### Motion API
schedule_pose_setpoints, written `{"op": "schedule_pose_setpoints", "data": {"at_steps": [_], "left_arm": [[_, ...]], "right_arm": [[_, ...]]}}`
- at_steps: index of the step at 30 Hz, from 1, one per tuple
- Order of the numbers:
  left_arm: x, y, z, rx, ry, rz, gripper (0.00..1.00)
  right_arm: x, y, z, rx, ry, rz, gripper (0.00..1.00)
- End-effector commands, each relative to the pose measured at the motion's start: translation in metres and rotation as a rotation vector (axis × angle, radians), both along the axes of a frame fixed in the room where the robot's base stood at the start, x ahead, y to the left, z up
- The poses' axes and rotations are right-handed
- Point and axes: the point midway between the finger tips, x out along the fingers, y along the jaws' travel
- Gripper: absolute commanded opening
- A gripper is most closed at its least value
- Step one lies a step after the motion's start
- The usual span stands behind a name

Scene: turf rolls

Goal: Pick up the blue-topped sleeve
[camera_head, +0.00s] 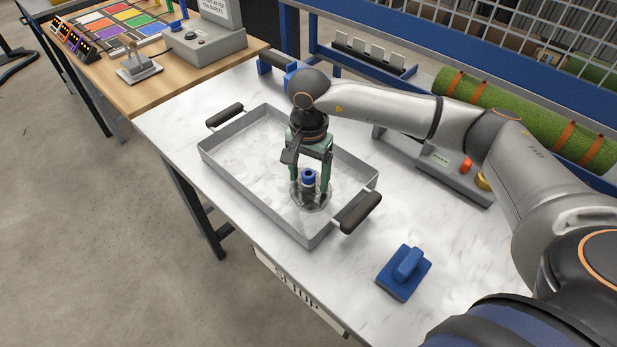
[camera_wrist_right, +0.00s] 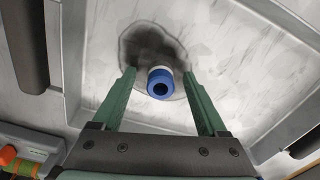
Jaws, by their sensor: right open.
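The blue-topped sleeve (camera_head: 309,178) stands upright on the floor of a grey metal tray (camera_head: 222,165), near its front right end. In the right wrist view the sleeve (camera_wrist_right: 160,83) shows its blue ring top with a dark hole and a pale band behind it. My right gripper (camera_head: 310,186) points down over the tray. It is open, with one green finger on each side of the sleeve. In the right wrist view the right gripper (camera_wrist_right: 160,80) shows a gap between each fingertip and the sleeve. My left gripper is not in view.
The tray has raised walls and black handles (camera_head: 360,212). A blue block with a handle (camera_head: 404,272) lies on the white table at the front right. A grey fixture with red and yellow knobs (camera_head: 447,168) stands behind my right arm. A green turf roll (camera_head: 520,118) lies at the back.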

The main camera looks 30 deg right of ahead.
Motion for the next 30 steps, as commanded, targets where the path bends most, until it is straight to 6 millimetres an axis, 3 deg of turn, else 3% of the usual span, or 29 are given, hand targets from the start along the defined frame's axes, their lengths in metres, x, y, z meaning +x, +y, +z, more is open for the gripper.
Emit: {"op": "schedule_pose_setpoints", "data": {"at_steps": [7, 27, 30], "left_arm": [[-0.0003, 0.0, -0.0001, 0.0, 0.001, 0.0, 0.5], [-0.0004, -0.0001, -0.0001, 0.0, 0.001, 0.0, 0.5], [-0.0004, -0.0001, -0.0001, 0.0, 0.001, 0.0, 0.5]], "right_arm": [[0.0003, 0.0003, -0.002, 0.001, -0.001, 0.0, 0.76], [0.0002, 0.0003, -0.0015, 0.001, -0.001, 0.0, 0.0], [0.0002, 0.0002, -0.0015, 0.001, -0.001, 0.0, 0.0]]}}
